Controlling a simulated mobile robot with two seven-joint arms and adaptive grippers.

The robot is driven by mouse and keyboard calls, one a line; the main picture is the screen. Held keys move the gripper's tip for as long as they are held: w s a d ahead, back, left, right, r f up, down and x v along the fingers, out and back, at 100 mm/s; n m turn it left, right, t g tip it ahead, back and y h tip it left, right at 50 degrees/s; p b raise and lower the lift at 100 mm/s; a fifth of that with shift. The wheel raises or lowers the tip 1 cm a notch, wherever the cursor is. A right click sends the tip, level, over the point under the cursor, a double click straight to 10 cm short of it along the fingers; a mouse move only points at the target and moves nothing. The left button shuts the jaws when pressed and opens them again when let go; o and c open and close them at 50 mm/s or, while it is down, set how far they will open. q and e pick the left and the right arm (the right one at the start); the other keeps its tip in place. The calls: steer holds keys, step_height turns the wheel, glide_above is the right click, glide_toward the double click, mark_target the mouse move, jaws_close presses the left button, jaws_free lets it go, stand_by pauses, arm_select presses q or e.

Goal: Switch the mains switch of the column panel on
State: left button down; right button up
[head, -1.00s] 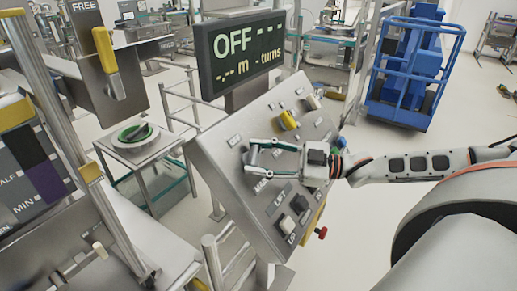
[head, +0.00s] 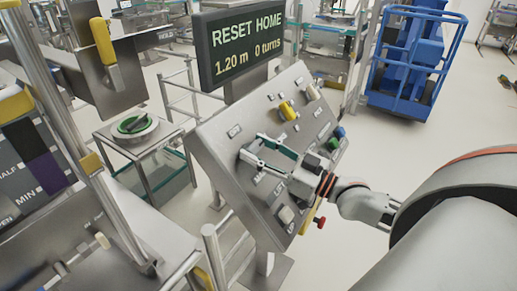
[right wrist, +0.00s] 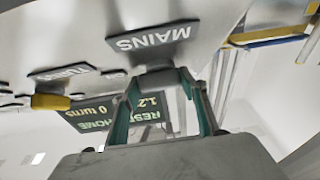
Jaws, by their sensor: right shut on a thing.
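The column panel (head: 222,150) is a tilted grey metal console in the middle of the head view. Above it the dark display (head: 240,47) reads RESET HOME, 1.20 m, 0 turns. My right gripper (head: 252,148) reaches in from the right over the panel's face. In the right wrist view the mains switch (right wrist: 160,77) is a grey knob beside the MAINS label (right wrist: 150,38). My right gripper's green-padded fingers are shut on it from both sides. In the head view the gripper mostly hides the switch. My left gripper is not in view.
A blue lift (head: 405,65) stands behind; a small table (head: 150,160) stands left.

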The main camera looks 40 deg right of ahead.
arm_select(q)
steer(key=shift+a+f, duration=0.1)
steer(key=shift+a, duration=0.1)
arm_select(e)
steer(key=shift+m+h, duration=0.5)
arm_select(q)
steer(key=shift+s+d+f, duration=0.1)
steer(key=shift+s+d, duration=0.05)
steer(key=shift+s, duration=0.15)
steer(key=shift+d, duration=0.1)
arm_select(e)
steer(key=o, duration=1.1)
steer(key=shift+s+d+f, duration=0.15)
steer(key=shift+s+f, duration=0.05)
steer(key=shift+s, duration=0.3)
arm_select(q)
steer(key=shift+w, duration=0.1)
arm_select(e)
steer(key=shift+v, duration=5.45)
steer(key=shift+s+f, duration=0.1)
